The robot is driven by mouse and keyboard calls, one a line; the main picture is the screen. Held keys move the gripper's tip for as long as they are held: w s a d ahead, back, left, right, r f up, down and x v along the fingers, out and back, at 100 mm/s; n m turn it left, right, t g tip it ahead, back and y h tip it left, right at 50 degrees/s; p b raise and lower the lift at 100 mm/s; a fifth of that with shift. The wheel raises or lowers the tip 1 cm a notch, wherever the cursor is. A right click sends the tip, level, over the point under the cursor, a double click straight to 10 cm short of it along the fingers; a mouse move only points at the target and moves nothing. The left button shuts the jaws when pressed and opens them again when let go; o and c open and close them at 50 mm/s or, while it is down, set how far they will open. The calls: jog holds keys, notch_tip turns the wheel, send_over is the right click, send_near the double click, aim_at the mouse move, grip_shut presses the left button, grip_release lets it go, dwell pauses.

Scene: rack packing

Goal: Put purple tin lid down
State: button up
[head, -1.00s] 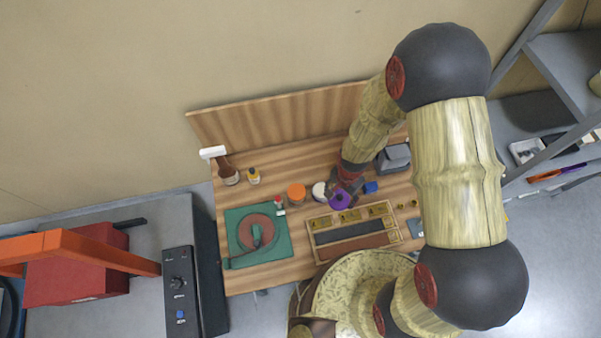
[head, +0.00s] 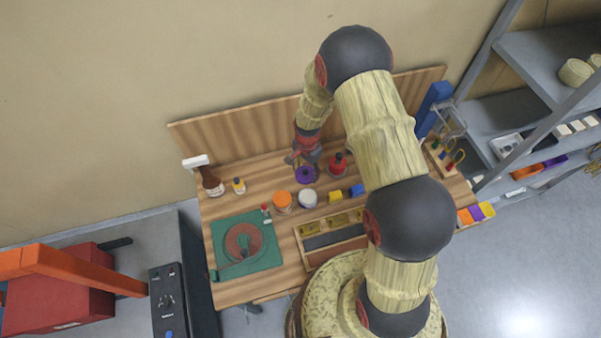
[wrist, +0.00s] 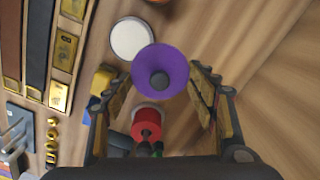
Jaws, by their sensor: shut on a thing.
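The purple tin lid (head: 306,175) is a round disc with a dark knob. It fills the middle of the wrist view (wrist: 160,62). My gripper (head: 304,162) is shut on the lid, with a finger on each side of it in the wrist view (wrist: 160,82). The lid is just behind a white-topped tin (head: 308,198), which also shows beside it in the wrist view (wrist: 130,36). I cannot tell whether the lid touches the wooden bench (head: 260,173) or hangs a little above it.
An orange-topped tin (head: 282,201) stands left of the white one. A red bottle (head: 338,166) stands close to the right of my gripper. Yellow (head: 335,197) and blue (head: 357,190) blocks lie front right. Bare bench lies left of the lid, before the back board (head: 235,135).

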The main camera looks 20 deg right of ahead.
jog(key=w+f+b, duration=0.3)
jog(key=w+f, duration=0.3)
jog(key=shift+d+f+b, duration=0.1)
jog(key=shift+f+b, duration=0.05)
jog(key=shift+b, duration=0.15)
jog(key=shift+w+f+b, duration=0.15)
jog(key=shift+f+b, duration=0.35)
jog(key=shift+f, duration=1.15)
jog(key=o, duration=0.5)
jog(key=shift+f, duration=0.2)
jog(key=o, duration=0.4)
jog(key=shift+r, duration=0.15)
